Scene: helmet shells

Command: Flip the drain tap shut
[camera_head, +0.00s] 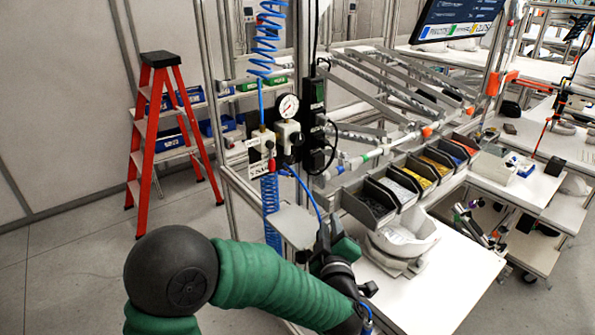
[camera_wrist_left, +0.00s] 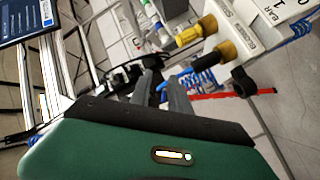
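The air regulator unit (camera_head: 288,130), with a round gauge, is fixed to an upright frame in the head view. A small red part (camera_head: 271,164), possibly the drain tap, shows low on its left side. The left wrist view shows brass-coloured fittings (camera_wrist_left: 212,50) and a thin red bar (camera_wrist_left: 215,96) beside a black knob; I cannot tell whether this bar is the tap handle. My left gripper (camera_head: 323,232) is below and right of the regulator, apart from it. Its dark fingers (camera_wrist_left: 163,88) stand apart with no part clearly held. My right gripper is out of view.
A blue coiled hose (camera_head: 271,205) hangs below the regulator. Grey and black part bins (camera_head: 368,205) and a pale helmet shell (camera_head: 405,238) are at the white table (camera_head: 440,290). A red stepladder (camera_head: 143,150) stands at the left.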

